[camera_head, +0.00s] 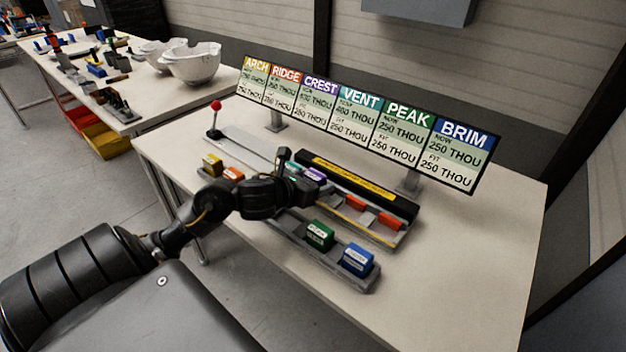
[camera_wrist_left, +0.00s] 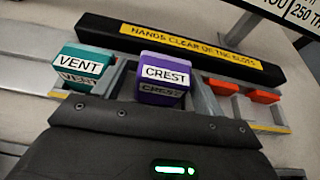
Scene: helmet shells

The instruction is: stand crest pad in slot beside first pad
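The purple crest pad (camera_head: 315,176) is upright near the middle of the slotted fixture; its CREST label faces me in the left wrist view (camera_wrist_left: 162,78). The teal vent pad (camera_wrist_left: 82,69) stands to its left, also partly visible in the head view (camera_head: 293,168). My left gripper (camera_head: 284,166) is at these two pads, with its dark body (camera_wrist_left: 155,135) just in front of the crest pad. Its fingertips are not clear, so I cannot tell whether they grip the pad. Slots with orange-red blocks (camera_wrist_left: 263,96) lie to the right. My right gripper is not in view.
The front rack (camera_head: 334,258) holds green (camera_head: 319,236) and blue (camera_head: 357,259) pads, with yellow (camera_head: 212,165) and orange (camera_head: 233,174) pads at left. A black warning bar (camera_head: 360,187) and sign board (camera_head: 360,122) stand behind. A red-knobbed lever (camera_head: 215,106) is at left. The table's right side is clear.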

